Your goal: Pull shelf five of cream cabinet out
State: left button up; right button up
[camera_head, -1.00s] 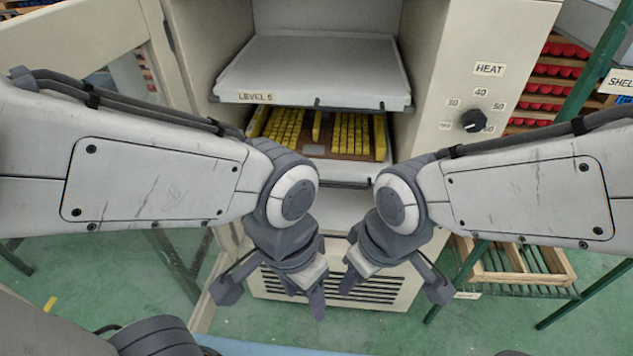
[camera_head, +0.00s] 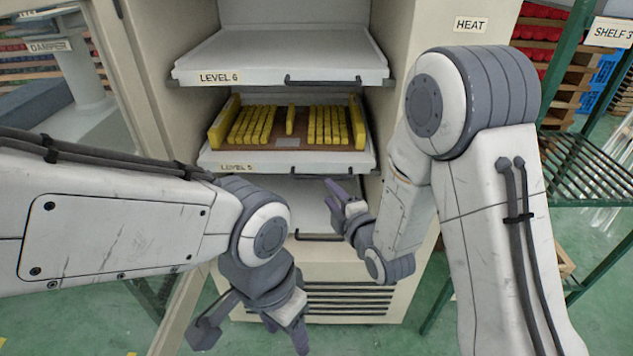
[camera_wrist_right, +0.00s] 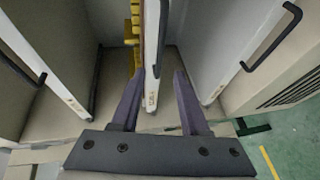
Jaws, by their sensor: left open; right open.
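The cream cabinet (camera_head: 392,60) stands open ahead. Its LEVEL 5 shelf (camera_head: 215,158) carries a brown tray (camera_head: 262,139) with rows of yellow pieces and has a dark handle (camera_head: 325,175) on its front edge. My right gripper (camera_head: 336,192) is open just in front of and below that handle. In the right wrist view, the shelf's front edge and handle (camera_wrist_right: 158,45) appear between the two spread fingers (camera_wrist_right: 157,100), with no visible contact. My left gripper (camera_head: 287,333) is open and empty, low in front of the cabinet's lower part.
The LEVEL 6 shelf (camera_head: 280,55) is above, and another shelf with a handle (camera_head: 318,237) is below. The open cabinet door (camera_head: 115,90) is at the left. A green rack (camera_head: 585,170) stands at the right. A vented panel (camera_head: 335,302) is beneath the shelves.

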aim_at(316, 178)
jog(key=x, duration=0.9)
jog(key=shift+w+a+p, duration=0.15)
jog(key=shift+w+p, duration=0.2)
grip_shut()
jog(key=shift+f, duration=0.1)
dwell(0.8)
